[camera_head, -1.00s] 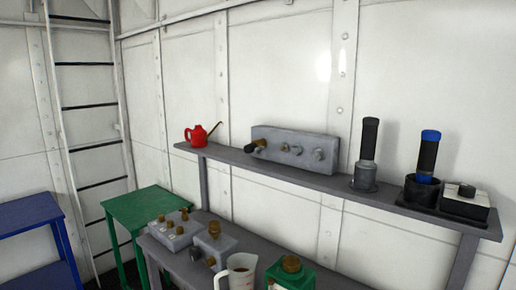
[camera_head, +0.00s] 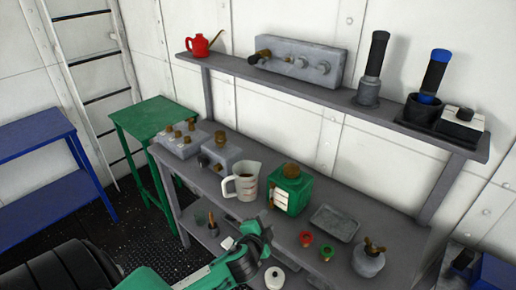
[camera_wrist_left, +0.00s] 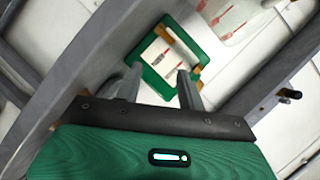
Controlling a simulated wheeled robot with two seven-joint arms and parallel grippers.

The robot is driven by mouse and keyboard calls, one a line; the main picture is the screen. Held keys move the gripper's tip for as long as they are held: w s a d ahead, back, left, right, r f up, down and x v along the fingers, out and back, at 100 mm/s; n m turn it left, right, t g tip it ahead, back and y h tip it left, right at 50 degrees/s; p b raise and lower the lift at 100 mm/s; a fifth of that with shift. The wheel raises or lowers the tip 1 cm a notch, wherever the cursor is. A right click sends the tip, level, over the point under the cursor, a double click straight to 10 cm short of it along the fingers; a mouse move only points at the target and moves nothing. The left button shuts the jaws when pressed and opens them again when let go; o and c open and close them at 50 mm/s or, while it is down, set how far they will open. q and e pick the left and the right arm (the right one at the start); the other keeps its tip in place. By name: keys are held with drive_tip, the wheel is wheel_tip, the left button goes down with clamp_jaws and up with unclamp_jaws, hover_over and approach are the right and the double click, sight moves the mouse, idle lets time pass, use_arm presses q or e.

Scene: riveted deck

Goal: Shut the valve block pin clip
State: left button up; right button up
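A long grey block with round knobs and a brown-and-black fitting at its left end, which looks like the valve block (camera_head: 300,64), stands on the upper shelf. Its pin clip is too small to make out for certain. My left gripper (camera_head: 258,230) is low in front of the bench, well below and apart from that block. In the left wrist view its two fingers (camera_wrist_left: 158,82) stand apart with nothing held between them. Beyond them is the green box (camera_head: 290,192), with white labels and brass-coloured fittings; it shows in the wrist view too (camera_wrist_left: 192,42). My right gripper is not in view.
The upper shelf also holds a red oil can (camera_head: 199,45), two dark cylinders and a white-and-black box (camera_head: 457,124). The bench below carries grey boxes (camera_head: 220,152), a measuring jug (camera_head: 241,181), a tray (camera_head: 336,222) and red and green rings. A green table (camera_head: 152,112) stands left.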

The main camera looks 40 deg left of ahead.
use_arm(q)
drive_tip(key=w+d+r+m+t+h, duration=0.1)
drive_tip(key=w+d+r+m+h, duration=0.15)
drive_tip(key=r+m+h, duration=0.45)
drive_tip(key=w+d+r+m+t+h, duration=0.1)
drive_tip(key=w+r+m+h, duration=0.25)
drive_tip(key=r+m, duration=0.85)
drive_tip(key=w+d+r+m+t+h, duration=0.1)
drive_tip(key=w+r+m+h, duration=0.3)
drive_tip(key=r+m, duration=0.5)
drive_tip(key=m+g+y+p, duration=0.1)
drive_tip(key=m+y+p, duration=0.85)
drive_tip(key=y, duration=0.35)
approach(260, 62)
drive_tip(key=shift+n, duration=0.25)
drive_tip(key=x, duration=0.7)
drive_tip(key=shift+w+r, duration=0.2)
drive_tip(key=shift+r, duration=0.05)
drive_tip(key=shift+w+f, duration=0.25)
drive_tip(key=shift+w, duration=0.15)
